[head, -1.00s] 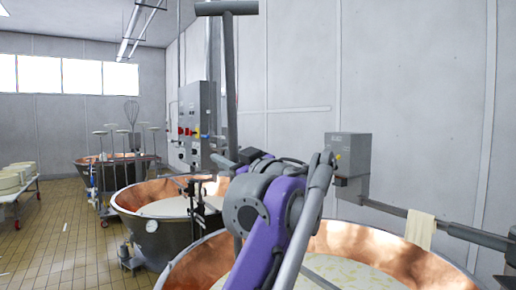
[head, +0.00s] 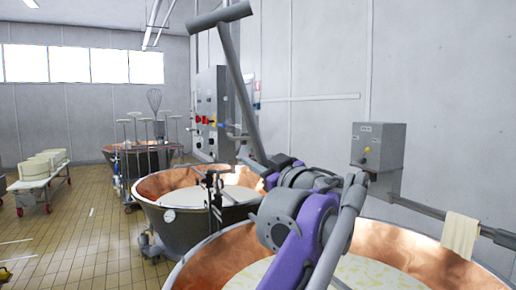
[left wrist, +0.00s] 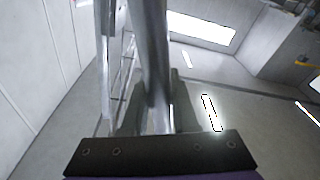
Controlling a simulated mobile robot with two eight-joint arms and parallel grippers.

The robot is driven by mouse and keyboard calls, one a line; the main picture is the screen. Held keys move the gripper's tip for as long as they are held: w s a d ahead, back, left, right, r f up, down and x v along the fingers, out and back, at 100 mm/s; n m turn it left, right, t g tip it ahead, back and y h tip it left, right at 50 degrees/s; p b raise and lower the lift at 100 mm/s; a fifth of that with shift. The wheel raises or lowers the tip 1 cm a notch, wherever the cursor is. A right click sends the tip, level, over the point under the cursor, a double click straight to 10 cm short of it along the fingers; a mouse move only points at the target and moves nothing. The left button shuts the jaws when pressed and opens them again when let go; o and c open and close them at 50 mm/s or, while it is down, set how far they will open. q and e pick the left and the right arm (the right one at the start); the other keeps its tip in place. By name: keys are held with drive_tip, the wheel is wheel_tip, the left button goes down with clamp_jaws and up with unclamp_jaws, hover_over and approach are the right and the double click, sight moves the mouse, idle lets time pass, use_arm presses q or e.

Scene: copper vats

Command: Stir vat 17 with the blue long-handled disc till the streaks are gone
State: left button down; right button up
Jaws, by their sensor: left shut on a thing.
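My left gripper (head: 252,164) is shut on a grey long handle (head: 238,80) with a crossbar at its top. The handle leans, its top to the left. In the left wrist view the handle (left wrist: 152,60) runs between the dark fingers of the gripper (left wrist: 158,115). Its lower end is hidden behind my purple arm, and I see no blue disc. The near copper vat (head: 405,255) holds pale liquid (head: 375,274) with yellowish streaks. I cannot read a vat number. My right gripper is out of view.
A second copper vat (head: 175,222) of pale liquid stands behind. Farther back are another vat (head: 130,160), several pale discs on poles and a whisk (head: 154,100). A grey box (head: 378,147) and a rail with a cloth (head: 460,235) are right. Tiled floor (head: 75,240) is open at left.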

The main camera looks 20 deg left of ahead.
use_arm(q)
wheel_tip(320, 180, down, 42)
drive_tip(key=b, duration=1.2)
drive_tip(key=shift+r, duration=0.25)
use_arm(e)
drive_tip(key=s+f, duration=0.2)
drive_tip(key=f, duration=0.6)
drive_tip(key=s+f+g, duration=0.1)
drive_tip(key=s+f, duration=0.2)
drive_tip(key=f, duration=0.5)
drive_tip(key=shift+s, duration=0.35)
use_arm(q)
drive_tip(key=shift+w, duration=0.15)
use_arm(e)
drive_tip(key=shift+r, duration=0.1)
